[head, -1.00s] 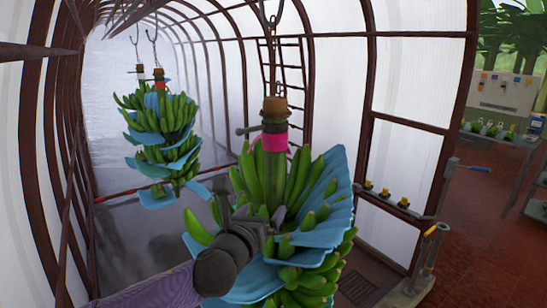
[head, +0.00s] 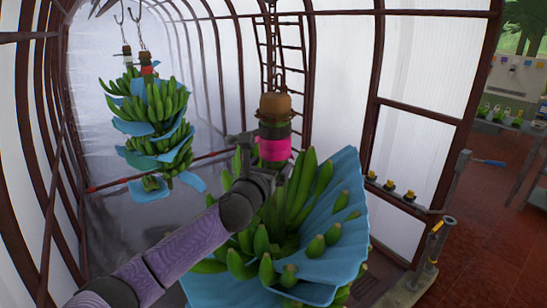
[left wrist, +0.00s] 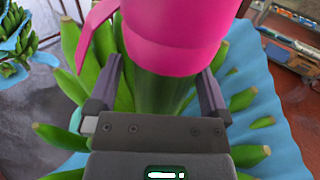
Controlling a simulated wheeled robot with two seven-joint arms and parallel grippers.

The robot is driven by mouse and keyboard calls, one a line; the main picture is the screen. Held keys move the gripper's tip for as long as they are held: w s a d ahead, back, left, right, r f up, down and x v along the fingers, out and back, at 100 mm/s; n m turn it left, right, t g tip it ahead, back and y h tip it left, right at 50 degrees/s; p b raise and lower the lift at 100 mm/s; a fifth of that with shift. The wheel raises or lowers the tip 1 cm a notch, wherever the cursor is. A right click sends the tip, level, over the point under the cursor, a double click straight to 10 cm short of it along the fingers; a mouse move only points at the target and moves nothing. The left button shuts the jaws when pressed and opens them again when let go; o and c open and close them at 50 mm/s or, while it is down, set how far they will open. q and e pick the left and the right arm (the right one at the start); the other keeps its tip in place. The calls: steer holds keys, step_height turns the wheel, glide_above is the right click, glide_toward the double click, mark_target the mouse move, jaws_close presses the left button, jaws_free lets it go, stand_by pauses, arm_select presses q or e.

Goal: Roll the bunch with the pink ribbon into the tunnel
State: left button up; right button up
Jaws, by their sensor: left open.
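The bunch with the pink ribbon (head: 274,149) hangs from a hook and chain in the middle of the head view, its green bananas (head: 318,190) layered with blue sheets. Its stem top is brown. My left gripper (head: 264,163) is open at the stem, just below the ribbon. In the left wrist view my open fingers (left wrist: 160,70) stand on either side of the green stem (left wrist: 155,95), with the ribbon (left wrist: 180,30) above and partly in front. Contact with the stem cannot be told. The tunnel (head: 215,65), hooped and misty, lies behind. My right gripper is not in view.
More bunches (head: 150,115) with white and red bands hang at the back left. A red and dark bar (head: 108,184) crosses the tunnel behind the bunch. A ladder (head: 290,60) stands behind. A post (head: 432,245) and ledge with small yellow-topped items (head: 389,186) stand right.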

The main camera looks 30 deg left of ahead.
arm_select(q)
steer(key=shift+w+a, duration=0.15)
steer(key=shift+w, duration=0.45)
steer(key=shift+w+a, duration=0.15)
steer(key=shift+w, duration=0.45)
steer(key=shift+d, duration=0.15)
steer(key=c, duration=0.6)
jaws_close()
